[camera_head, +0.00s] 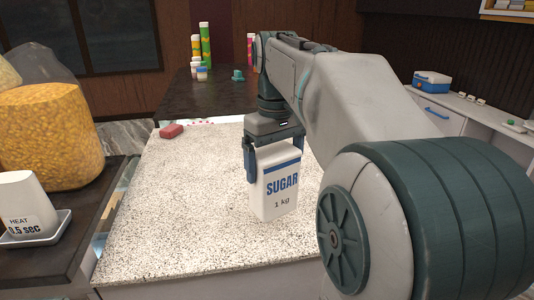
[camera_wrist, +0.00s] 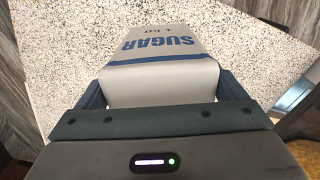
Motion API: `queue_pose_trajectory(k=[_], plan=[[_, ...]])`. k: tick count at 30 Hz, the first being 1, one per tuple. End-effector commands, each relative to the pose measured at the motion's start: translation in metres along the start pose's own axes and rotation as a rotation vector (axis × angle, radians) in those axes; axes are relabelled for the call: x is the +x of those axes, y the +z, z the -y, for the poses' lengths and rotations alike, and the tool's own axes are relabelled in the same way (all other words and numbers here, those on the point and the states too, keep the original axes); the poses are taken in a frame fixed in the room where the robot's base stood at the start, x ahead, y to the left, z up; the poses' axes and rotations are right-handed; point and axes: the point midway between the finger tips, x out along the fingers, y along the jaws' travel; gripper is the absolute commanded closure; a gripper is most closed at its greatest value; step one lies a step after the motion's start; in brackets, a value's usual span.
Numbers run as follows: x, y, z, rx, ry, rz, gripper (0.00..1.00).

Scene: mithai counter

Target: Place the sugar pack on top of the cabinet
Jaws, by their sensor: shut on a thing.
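The sugar pack (camera_head: 279,190) is a white upright box with a blue band and the words SUGAR 1 kg. My gripper (camera_head: 272,165) is shut on its upper part from above, with a finger on its left side. The pack also shows in the wrist view (camera_wrist: 165,72) between the two fingers of my gripper (camera_wrist: 165,95). The cabinet (camera_head: 190,210) has a speckled pale top, and the pack is over it. Its lower end appears at or very near the surface; I cannot tell whether it touches.
A small red block (camera_head: 171,131) lies on the speckled top's far left. A dark counter (camera_head: 225,92) behind holds several coloured tubes. At left are a large bag of yellow snacks (camera_head: 50,135) and a white cup (camera_head: 22,200) on a tray. The speckled top's front left is clear.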

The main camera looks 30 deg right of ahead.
Motion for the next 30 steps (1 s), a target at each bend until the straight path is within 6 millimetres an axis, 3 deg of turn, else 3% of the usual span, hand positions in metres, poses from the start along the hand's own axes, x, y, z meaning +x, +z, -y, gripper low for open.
queue_pose_trajectory(k=[6,19,30], plan=[[0.010,-0.017,-0.011,0.001,0.000,-0.003,0.80],[0.048,-0.018,-0.011,0.000,0.000,-0.002,0.80],[0.053,-0.018,-0.011,0.000,0.000,-0.003,0.80]])
